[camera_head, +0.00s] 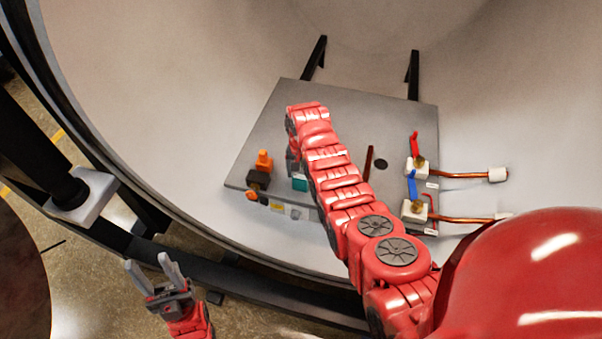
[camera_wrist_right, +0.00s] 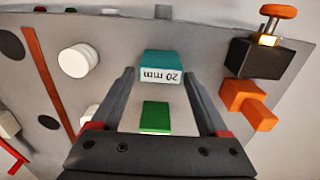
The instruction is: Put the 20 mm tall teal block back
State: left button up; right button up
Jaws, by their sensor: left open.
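The teal block (camera_wrist_right: 161,63), labelled "20 mm", sits near the edge of the grey plate (camera_wrist_right: 215,45) in the right wrist view. It also shows in the head view (camera_head: 299,184), partly covered by my right arm. My right gripper (camera_wrist_right: 158,76) looks open, its fingertips pointing toward the teal block, one to each side of it; I cannot tell whether they touch it. A green block (camera_wrist_right: 155,115) shows between the fingers, nearer the palm. In the head view the right gripper is mostly hidden behind its arm. My left gripper (camera_head: 148,262) is open and empty, low at the left, outside the chamber.
An orange block (camera_wrist_right: 249,104) and a black box with an orange knob (camera_wrist_right: 256,60) stand beside the right gripper. White round pieces (camera_wrist_right: 78,61) and a brown strip (camera_wrist_right: 50,85) lie on the other side. Red (camera_head: 414,146) and blue (camera_head: 412,187) valve levers stand at the plate's right.

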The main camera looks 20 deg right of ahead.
jog(key=shift+o, duration=0.8)
